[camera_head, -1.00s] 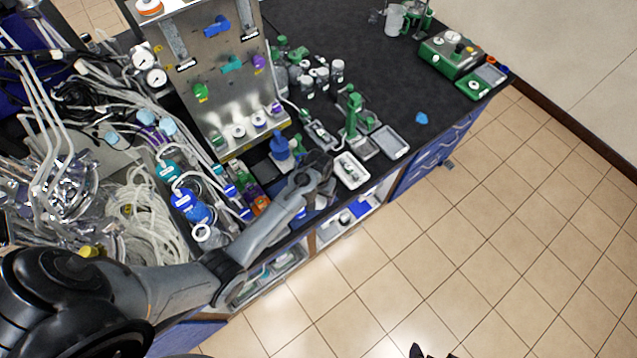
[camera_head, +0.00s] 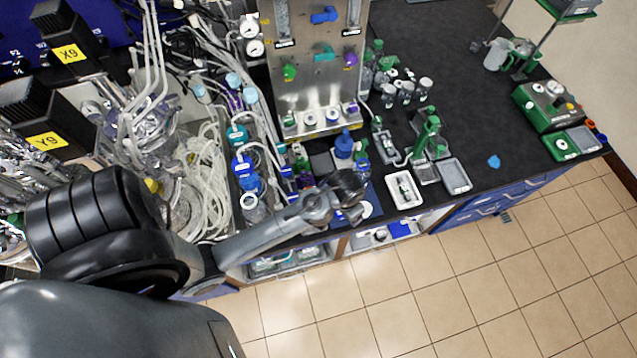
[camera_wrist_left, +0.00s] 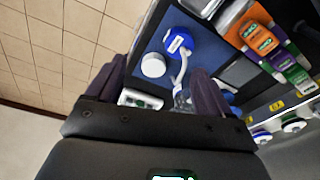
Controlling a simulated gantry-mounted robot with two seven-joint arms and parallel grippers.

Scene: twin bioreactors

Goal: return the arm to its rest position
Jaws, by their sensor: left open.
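My left arm comes in from the left in the head view, bent and stretched over the bench. Its gripper (camera_head: 352,192) is above the front edge of the bench, beside a blue-capped bottle (camera_head: 344,145). In the left wrist view the two dark fingers (camera_wrist_left: 158,84) stand apart. A blue cap with a white spout (camera_wrist_left: 178,42) and a round white lid (camera_wrist_left: 153,65) show beyond and between them. I see nothing held; the fingertips are hard to make out in the head view. My right gripper is in neither current view.
A metal panel (camera_head: 318,85) stands behind the gripper. A white tray (camera_head: 404,188), a green stand (camera_head: 427,132) and a grey tray (camera_head: 455,176) are to its right. Tubing (camera_head: 203,190) and bottles crowd the left. Open tiled floor (camera_head: 480,285) lies in front.

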